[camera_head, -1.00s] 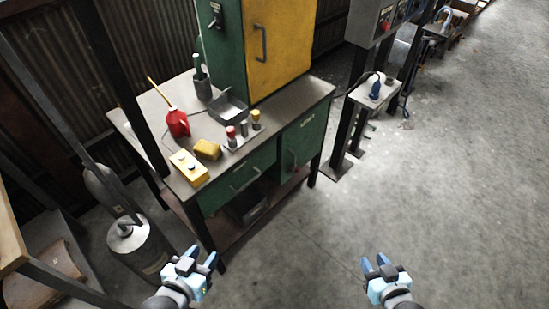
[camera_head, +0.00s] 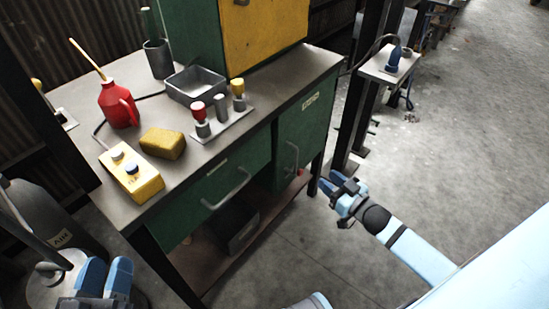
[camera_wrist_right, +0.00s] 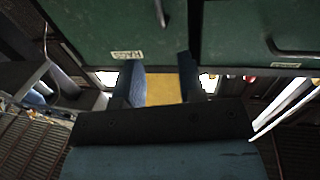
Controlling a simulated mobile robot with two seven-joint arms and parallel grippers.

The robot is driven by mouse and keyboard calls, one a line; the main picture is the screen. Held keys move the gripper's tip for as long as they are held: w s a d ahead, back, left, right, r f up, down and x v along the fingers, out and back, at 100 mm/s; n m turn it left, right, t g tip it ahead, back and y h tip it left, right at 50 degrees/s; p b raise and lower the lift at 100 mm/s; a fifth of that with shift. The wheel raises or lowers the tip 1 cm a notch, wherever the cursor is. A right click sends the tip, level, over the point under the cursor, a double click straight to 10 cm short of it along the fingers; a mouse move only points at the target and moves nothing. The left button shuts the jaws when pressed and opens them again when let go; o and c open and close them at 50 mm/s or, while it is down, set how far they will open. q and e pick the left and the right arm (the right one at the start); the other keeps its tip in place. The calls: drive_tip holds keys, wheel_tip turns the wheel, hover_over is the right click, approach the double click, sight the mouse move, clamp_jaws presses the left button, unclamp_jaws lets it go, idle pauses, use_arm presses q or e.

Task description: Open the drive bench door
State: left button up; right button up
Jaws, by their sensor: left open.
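The drive bench door (camera_head: 308,130) is the green panel at the right of the bench front, with a pale label and a vertical bar handle (camera_head: 291,160). It looks closed. My right gripper (camera_head: 328,183) is to the right of the door handle and apart from it, with its fingers pointing toward the bench. In the right wrist view the door (camera_wrist_right: 100,30) appears upside down with its label. The right fingers (camera_wrist_right: 160,82) are apart there with nothing between them. My left gripper (camera_head: 104,278) is open and empty at the lower left, away from the door.
A green drawer (camera_head: 220,180) with a bar handle is left of the door. The bench top (camera_head: 225,150) holds a red oil can (camera_head: 118,104), yellow sponge (camera_head: 163,143), yellow button box (camera_head: 132,176) and metal tray (camera_head: 193,87). A gas cylinder (camera_head: 45,220) stands lower left.

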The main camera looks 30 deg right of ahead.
drive_tip(key=w, duration=0.1)
drive_tip(key=b, duration=0.4)
hover_over(295, 171)
drive_tip(key=shift+w+d, duration=0.15)
drive_tip(key=shift+w, duration=0.15)
use_arm(q)
wheel_tip(295, 171, down, 6)
drive_tip(key=g, duration=0.2)
drive_tip(key=shift+d+m, duration=0.2)
drive_tip(key=shift+m, duration=0.1)
drive_tip(key=shift+f, duration=0.1)
use_arm(e)
clamp_jaws()
